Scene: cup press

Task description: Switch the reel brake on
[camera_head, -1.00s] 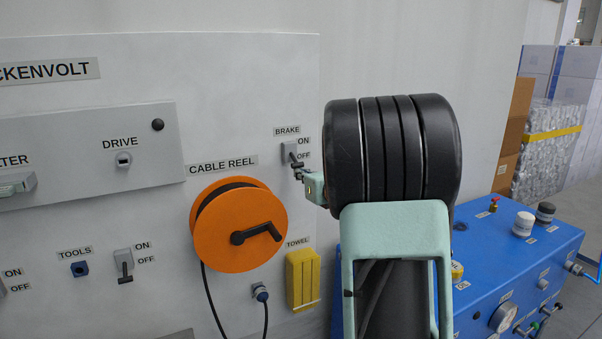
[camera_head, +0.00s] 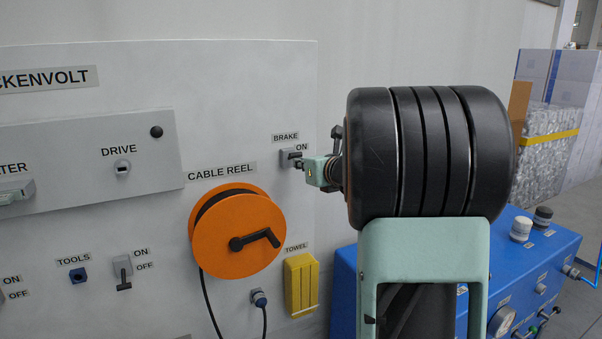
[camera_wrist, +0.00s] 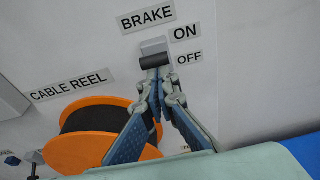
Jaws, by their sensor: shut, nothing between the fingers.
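The brake switch (camera_head: 287,158) is a small grey block with a dark crossbar lever, on the wall panel under the BRAKE label. In the wrist view the lever's dark bar (camera_wrist: 156,62) sits at the lower part of the grey block, around the height between the ON and OFF labels; its exact angle is hard to tell. My gripper (camera_wrist: 158,84) is shut and empty, its fingertips just below the bar. I cannot tell whether they touch it. In the head view my gripper (camera_head: 301,164) is at the switch's lower right and hides the OFF label.
The orange cable reel (camera_head: 236,235) with its black crank is below left of the switch. A yellow towel holder (camera_head: 301,284) hangs below. A blue machine (camera_head: 560,250) stands at the right. Another switch (camera_head: 123,270) is at lower left. The panel around the brake switch is mostly bare.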

